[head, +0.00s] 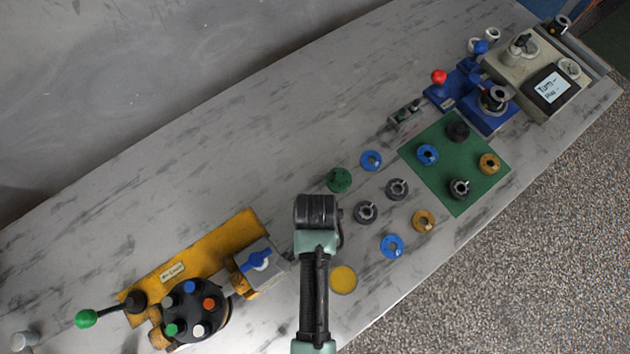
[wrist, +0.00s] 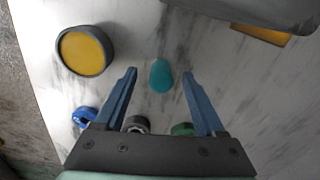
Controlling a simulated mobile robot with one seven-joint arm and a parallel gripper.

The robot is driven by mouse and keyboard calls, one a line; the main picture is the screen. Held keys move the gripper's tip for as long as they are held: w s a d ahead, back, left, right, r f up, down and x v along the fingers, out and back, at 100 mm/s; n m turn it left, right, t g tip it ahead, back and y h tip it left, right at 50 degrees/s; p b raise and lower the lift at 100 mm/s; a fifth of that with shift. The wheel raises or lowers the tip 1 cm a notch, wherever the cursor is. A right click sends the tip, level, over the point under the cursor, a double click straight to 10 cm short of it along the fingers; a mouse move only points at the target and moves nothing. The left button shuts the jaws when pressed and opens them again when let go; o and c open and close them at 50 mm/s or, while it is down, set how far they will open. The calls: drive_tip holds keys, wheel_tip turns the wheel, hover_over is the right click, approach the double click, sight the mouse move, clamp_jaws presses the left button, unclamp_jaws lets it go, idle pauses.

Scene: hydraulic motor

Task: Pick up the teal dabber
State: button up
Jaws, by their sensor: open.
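The teal dabber (wrist: 161,75) is a small rounded teal piece on the marbled bench in the wrist view. My gripper (wrist: 159,72) is open, with one blue finger on each side of the dabber and a gap to each. I cannot tell how far the fingertips are above the bench. In the head view the dabber does not show, and my arm covers that part of the bench.
A round yellow pad in a dark rim (wrist: 84,50) lies left of the fingers. A blue ring (wrist: 85,117), a grey ring (wrist: 136,124) and a green part (wrist: 182,129) are near the gripper body. A yellow fixture (head: 190,252) stands left of my arm.

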drive_tip(key=shift+f, duration=0.95)
clamp_jaws()
